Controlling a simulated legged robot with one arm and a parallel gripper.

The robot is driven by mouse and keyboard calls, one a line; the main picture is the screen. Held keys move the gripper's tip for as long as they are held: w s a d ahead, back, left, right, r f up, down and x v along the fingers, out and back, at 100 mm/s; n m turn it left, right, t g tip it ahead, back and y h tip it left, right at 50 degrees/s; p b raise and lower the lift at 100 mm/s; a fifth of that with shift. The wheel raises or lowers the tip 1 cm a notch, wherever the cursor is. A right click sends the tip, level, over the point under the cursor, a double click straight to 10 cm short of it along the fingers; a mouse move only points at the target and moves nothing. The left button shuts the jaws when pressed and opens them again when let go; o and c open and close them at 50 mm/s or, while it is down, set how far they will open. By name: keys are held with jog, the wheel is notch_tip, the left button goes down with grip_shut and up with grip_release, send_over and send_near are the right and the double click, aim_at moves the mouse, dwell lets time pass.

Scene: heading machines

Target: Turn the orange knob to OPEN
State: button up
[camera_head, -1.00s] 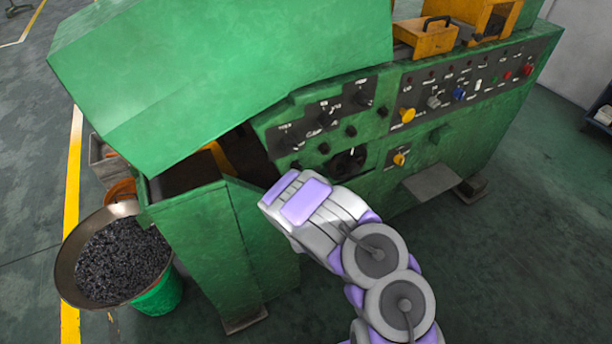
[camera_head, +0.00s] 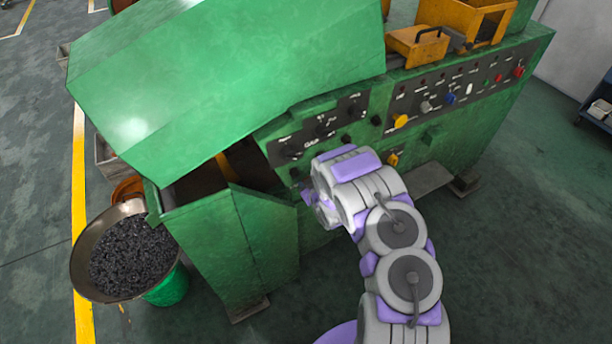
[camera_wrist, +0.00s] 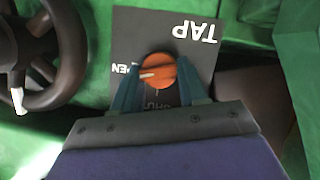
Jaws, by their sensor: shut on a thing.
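The orange knob (camera_wrist: 160,70) sits on a dark plate (camera_wrist: 192,48) lettered TAP in the wrist view. Its white pointer mark points left, toward lettering of which "PEN" shows; the first letter is hidden by a finger. More lettering below the knob is partly covered. My gripper (camera_wrist: 157,78) has its two teal fingers on either side of the knob, shut on it. In the head view my arm hides the knob, and the fingers cannot be made out.
A dark handwheel (camera_wrist: 45,60) is close on the left in the wrist view. The green machine (camera_head: 220,90) carries other knobs, including a yellow knob (camera_head: 401,121). A pan of dark pieces (camera_head: 132,258) stands at the left.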

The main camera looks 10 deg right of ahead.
jog(key=shift+s+d+f+m+g+y+p, duration=0.15)
jog(key=shift+m+g+y+p, duration=0.25)
jog(key=shift+m+y+p, duration=0.55)
jog(key=shift+p, duration=0.4)
jog(key=o, duration=0.6)
jog(key=shift+o, duration=0.9)
jog(key=shift+w+f, duration=0.15)
jog(key=shift+w, duration=0.1)
jog(key=shift+r, duration=0.2)
jog(key=v, duration=1.7)
jog(key=shift+s+p, duration=0.2)
jog(key=shift+p, duration=0.2)
